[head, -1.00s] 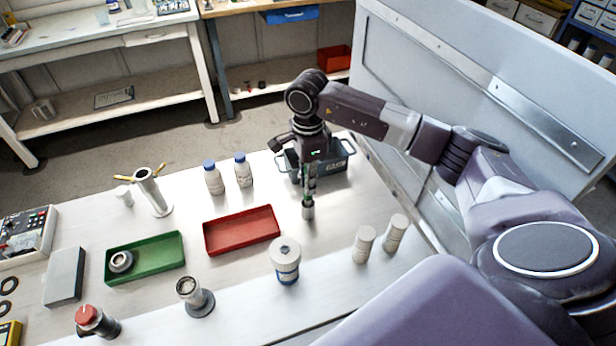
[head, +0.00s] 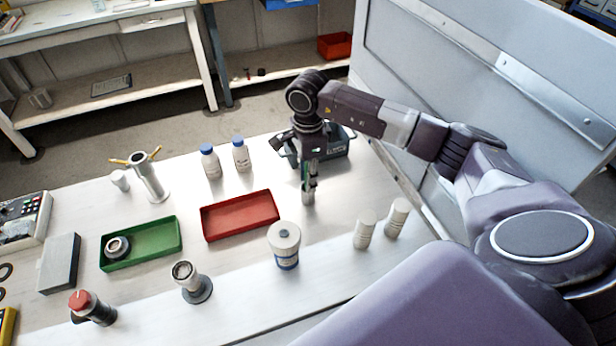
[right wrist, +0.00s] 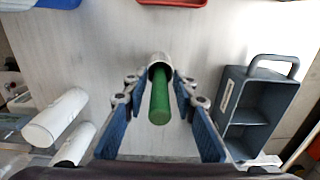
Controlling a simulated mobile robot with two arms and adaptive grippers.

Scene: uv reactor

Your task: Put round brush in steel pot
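The round brush shows as a green handle (right wrist: 159,105) in the right wrist view, pointing up toward the camera. Its lower end is inside the rim of the steel pot (right wrist: 160,61); its bristles are hidden. In the head view the small steel pot (head: 308,198) stands on the table right of the red tray. My right gripper (head: 308,184) points down just above the pot. In the right wrist view its fingers (right wrist: 160,88) are apart on both sides of the handle, with gaps visible, so it looks open. My left gripper is out of view.
A grey-blue caddy (head: 340,143) stands just behind my right gripper. The red tray (head: 240,232) and a white jar (head: 285,258) are to the left. Two white cylinders (head: 365,230) (head: 397,217) stand to the right. Blue-capped bottles (head: 210,165) stand at the back.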

